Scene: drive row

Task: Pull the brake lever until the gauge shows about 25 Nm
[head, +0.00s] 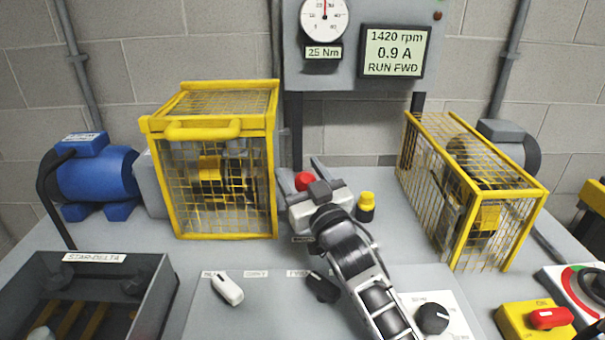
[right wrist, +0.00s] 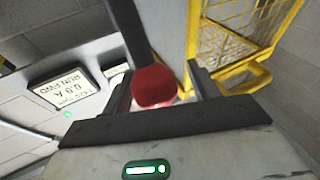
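The brake lever's red knob (head: 303,181) shows just past my right gripper (head: 317,192) in the head view. In the right wrist view the red knob (right wrist: 154,87) sits between the two fingers of my right gripper (right wrist: 161,76), with the dark lever shaft (right wrist: 128,32) running up from it. The fingers are apart, with a visible gap on the knob's right side, so the gripper looks open around it. The round white gauge (head: 324,18) has a red needle pointing nearly straight up. The plate below it (head: 323,53) reads 25 Nm. My left gripper is out of view.
A display (head: 392,51) reads 1420 rpm, 0.9 A, RUN FWD. Yellow mesh guards stand left (head: 212,236) and right (head: 443,152) of the lever. A yellow-topped button (head: 366,206) is close to the right gripper. Switches and a black knob (head: 433,318) lie in front.

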